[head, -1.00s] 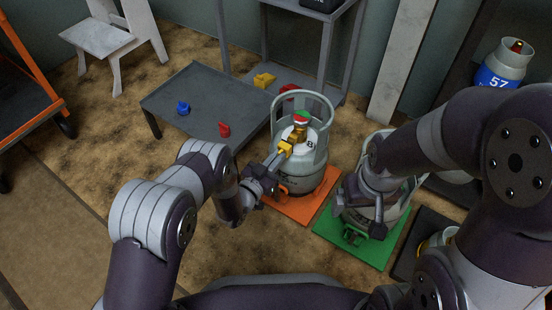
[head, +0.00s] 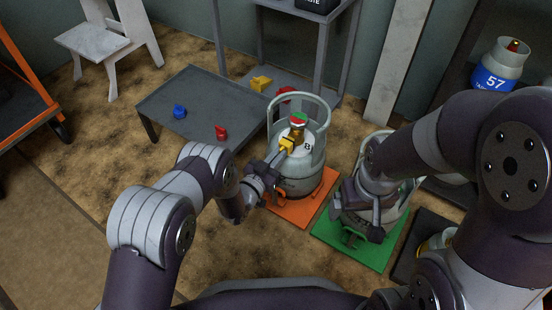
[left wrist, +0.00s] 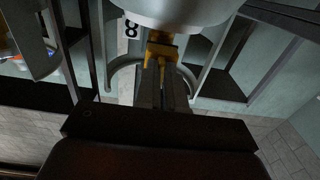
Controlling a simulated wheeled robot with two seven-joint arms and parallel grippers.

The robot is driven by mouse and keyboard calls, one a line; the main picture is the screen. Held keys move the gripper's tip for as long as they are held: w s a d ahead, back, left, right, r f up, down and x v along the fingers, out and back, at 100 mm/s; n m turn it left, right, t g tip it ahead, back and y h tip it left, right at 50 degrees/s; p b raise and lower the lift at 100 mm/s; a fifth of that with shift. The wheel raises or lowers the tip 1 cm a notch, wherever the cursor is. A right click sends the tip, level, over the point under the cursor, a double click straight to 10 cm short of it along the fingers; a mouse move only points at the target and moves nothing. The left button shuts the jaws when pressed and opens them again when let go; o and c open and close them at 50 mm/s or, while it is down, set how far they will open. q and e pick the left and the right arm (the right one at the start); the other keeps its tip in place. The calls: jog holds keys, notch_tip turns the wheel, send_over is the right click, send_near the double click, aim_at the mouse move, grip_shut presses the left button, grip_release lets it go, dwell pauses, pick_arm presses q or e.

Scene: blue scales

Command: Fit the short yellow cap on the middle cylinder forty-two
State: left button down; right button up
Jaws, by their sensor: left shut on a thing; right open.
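The short yellow cap (head: 287,145) is held in my left gripper (head: 281,154), which is shut on it. It is at the brass valve (head: 297,132) of the grey cylinder (head: 305,165) on the orange mat; I cannot tell whether they touch. The valve has a red and green top. In the left wrist view the yellow cap (left wrist: 161,52) shows between the fingertips (left wrist: 161,75), below a pale rounded surface. My right gripper (head: 359,222) is open over the front of another grey cylinder (head: 395,200) on the green mat, partly hidden by my arm. No forty-two is readable.
A low grey table (head: 200,100) holds a blue part (head: 179,111) and a red part (head: 221,133). A yellow part (head: 261,84) and a red part (head: 286,93) lie on a shelf behind. A cylinder marked 57 (head: 496,66) stands at far right. The cylinder's collar (head: 325,105) rings the valve.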

pick_arm(q)
jog(key=shift+w+d+b, duration=0.3)
jog(key=shift+w+d, duration=0.1)
jog(key=shift+w, duration=0.1)
jog(key=c, duration=1.2)
grip_release()
jog(key=shift+o, duration=0.2)
jog(key=shift+a, duration=0.1)
